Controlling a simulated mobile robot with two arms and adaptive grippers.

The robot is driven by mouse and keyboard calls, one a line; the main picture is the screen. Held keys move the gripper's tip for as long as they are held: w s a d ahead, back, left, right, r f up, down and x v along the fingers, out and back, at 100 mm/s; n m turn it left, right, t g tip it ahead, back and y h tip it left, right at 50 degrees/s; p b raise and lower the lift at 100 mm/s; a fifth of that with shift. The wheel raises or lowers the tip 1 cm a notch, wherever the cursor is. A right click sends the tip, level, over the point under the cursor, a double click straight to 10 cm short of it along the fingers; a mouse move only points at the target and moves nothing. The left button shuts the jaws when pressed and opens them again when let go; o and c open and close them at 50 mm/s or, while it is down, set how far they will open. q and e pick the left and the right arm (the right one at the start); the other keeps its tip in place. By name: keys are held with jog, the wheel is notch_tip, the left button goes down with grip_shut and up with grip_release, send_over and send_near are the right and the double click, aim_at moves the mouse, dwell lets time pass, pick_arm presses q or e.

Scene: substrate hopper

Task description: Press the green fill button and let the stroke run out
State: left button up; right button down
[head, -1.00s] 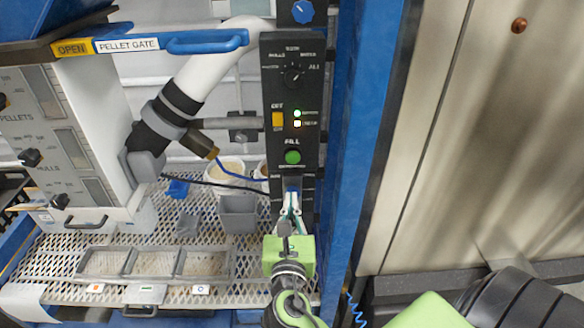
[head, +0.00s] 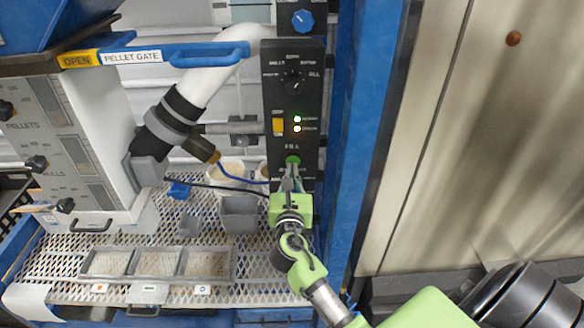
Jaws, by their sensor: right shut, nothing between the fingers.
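The green fill button (head: 292,161) is at the bottom of the black control panel (head: 291,80), under the word FILL. My right gripper (head: 292,172) is shut and empty. Its fingertips point up the panel and sit at the lower edge of the button, partly covering it. Whether they touch it or press it in, I cannot tell. A green lamp (head: 297,119) and a pale amber lamp (head: 297,129) are lit on the panel. My left gripper is not in view.
A three-compartment tray (head: 157,263) lies on the perforated deck (head: 60,257). A grey cup (head: 239,212) stands left of my right gripper. A blue upright post (head: 354,130) is to the right. The blue pellet gate handle (head: 209,55) is at upper left.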

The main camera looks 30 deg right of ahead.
jog(key=shift+w+d, duration=0.25)
jog(key=shift+w, duration=0.1)
